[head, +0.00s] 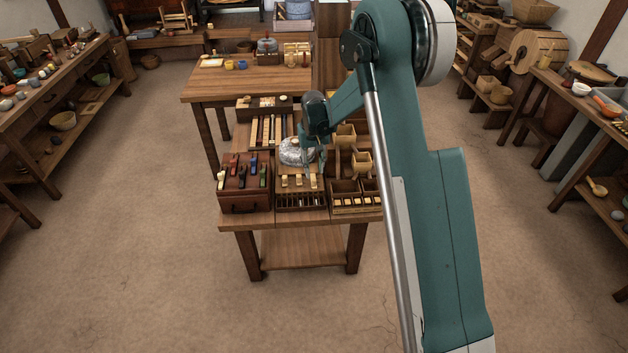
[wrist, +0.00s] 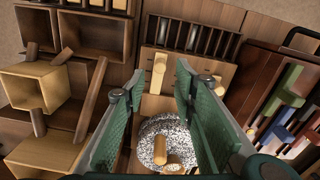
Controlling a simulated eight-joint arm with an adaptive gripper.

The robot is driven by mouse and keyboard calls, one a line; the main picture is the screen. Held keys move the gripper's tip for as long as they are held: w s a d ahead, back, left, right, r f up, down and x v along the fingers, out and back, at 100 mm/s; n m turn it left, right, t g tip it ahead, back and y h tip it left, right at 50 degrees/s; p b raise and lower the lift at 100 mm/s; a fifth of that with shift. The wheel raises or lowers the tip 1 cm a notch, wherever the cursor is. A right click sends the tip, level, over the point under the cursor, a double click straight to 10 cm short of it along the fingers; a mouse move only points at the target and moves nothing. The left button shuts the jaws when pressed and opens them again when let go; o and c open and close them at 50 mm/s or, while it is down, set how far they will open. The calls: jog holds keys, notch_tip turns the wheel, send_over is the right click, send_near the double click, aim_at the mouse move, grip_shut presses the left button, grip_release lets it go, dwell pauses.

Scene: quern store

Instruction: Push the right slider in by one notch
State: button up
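A wooden unit with several pale peg-like sliders (head: 298,181) stands at the table's front middle, with a row of slots before them. The right slider (head: 313,182) is the one nearest my gripper (head: 314,160). In the wrist view a pale slider (wrist: 158,68) shows in the gap between the tips of my gripper (wrist: 159,72), apart from both fingers. Another slider (wrist: 213,84) is partly hidden by a finger. My gripper is open and empty, pointing down; its height above the unit is hard to tell.
A speckled round quern stone (head: 293,153) with a wooden handle (wrist: 160,151) sits right behind the sliders. A dark box (head: 243,197) with coloured handles stands at the left. Compartment trays (head: 354,204) and wooden scoop boxes (head: 362,163) stand at the right.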

jog(key=shift+f+b, duration=0.55)
jog(key=shift+f, duration=2.75)
jog(key=shift+c, duration=0.5)
grip_shut()
